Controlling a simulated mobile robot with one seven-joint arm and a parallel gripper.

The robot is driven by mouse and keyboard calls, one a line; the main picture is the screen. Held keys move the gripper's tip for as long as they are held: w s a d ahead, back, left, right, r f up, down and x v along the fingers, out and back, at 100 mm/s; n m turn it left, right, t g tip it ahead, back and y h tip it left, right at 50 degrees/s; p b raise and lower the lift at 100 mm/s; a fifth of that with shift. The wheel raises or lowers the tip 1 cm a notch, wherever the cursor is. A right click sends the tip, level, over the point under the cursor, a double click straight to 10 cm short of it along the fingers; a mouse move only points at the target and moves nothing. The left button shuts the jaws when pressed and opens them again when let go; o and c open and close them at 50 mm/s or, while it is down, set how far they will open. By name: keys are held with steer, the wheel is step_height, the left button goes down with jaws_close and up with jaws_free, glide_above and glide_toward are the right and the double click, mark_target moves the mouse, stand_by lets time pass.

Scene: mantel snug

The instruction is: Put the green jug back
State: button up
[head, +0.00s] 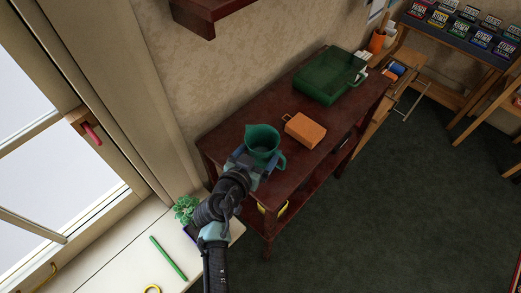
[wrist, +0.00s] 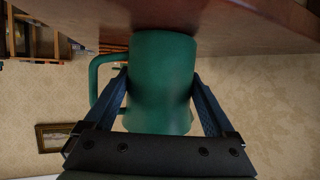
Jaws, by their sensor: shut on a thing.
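The green jug (head: 262,139) is at the near left end of a dark red-brown side table (head: 229,128), with its handle toward the lower right in the head view. My gripper (head: 257,165) is shut on the jug's body. In the wrist view the jug (wrist: 162,80) fills the middle, between the two blue fingers (wrist: 165,98), with its handle on the left. The wrist view appears upside down, and the jug's base meets or nearly meets the tabletop (wrist: 235,20). I cannot tell whether it touches.
An orange-brown block (head: 305,130) lies close to the right of the jug. A green case (head: 330,76) sits farther back on the table. A dark shelf (head: 209,15) juts from the wall above. A white surface with a green plant (head: 186,208) is at the lower left.

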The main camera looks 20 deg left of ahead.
steer(key=shift+f, duration=0.1)
steer(key=o, duration=1.4)
steer(key=shift+c, duration=0.2)
steer(key=v, duration=1.2)
steer(key=shift+r, duration=0.25)
